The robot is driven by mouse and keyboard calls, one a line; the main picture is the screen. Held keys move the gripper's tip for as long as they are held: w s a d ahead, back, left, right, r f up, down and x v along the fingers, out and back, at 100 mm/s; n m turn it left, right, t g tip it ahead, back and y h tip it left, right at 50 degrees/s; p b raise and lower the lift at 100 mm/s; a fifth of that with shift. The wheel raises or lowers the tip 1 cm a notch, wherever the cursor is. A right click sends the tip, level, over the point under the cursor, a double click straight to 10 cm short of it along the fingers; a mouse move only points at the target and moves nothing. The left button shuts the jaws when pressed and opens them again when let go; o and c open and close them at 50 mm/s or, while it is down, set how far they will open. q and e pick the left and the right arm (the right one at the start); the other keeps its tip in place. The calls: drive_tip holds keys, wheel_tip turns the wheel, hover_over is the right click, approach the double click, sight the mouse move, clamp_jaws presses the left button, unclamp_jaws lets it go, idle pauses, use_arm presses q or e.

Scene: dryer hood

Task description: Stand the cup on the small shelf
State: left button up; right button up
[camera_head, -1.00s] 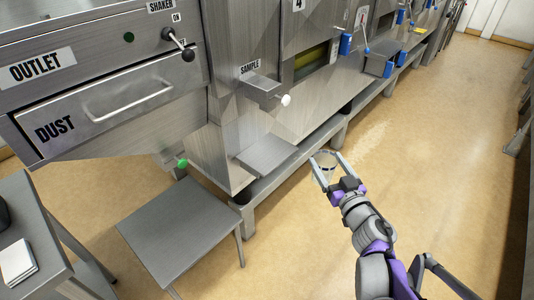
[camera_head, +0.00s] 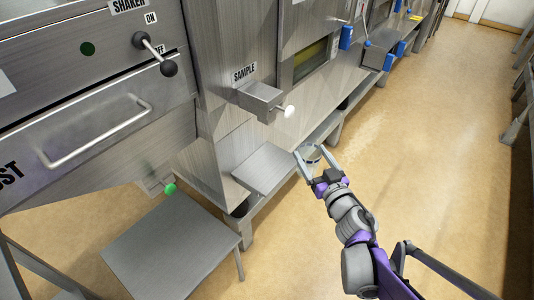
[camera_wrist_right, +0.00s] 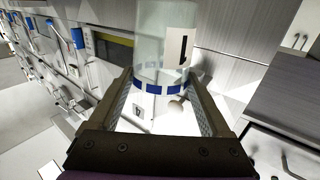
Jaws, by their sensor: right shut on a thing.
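My right gripper (camera_head: 314,166) is shut on a clear cup (camera_head: 312,152). In the right wrist view the cup (camera_wrist_right: 163,50) stands between the two fingers, with a blue band near the gripper and a white label with a dark mark. The small shelf (camera_head: 264,168) is a bare grey metal plate on the machine's front, below the SAMPLE label. The cup is just right of the shelf's right edge in the head view and appears apart from it. My left gripper is not in view.
Above the shelf a sample box (camera_head: 260,98) with a white knob (camera_head: 289,111) juts out. A grey table (camera_head: 172,246) stands at lower left, below a green knob (camera_head: 169,189). A low rail runs along the machine's foot. The floor (camera_head: 430,170) to the right is clear.

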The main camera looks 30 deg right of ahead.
drive_tip(key=w+a+b, duration=0.1)
drive_tip(key=w+a, duration=0.2)
drive_tip(key=w, duration=0.4)
drive_tip(key=w+a+b, duration=0.1)
drive_tip(key=w+a, duration=0.2)
drive_tip(key=w, duration=0.4)
drive_tip(key=shift+s+d+f+b, duration=0.1)
drive_tip(key=shift+f+b, duration=0.65)
drive_tip(key=shift+f, duration=1.05)
drive_tip(key=shift+d+f+b, duration=0.1)
drive_tip(key=shift+f+b, duration=0.65)
drive_tip(key=shift+f, duration=1.05)
drive_tip(key=shift+f, duration=0.1)
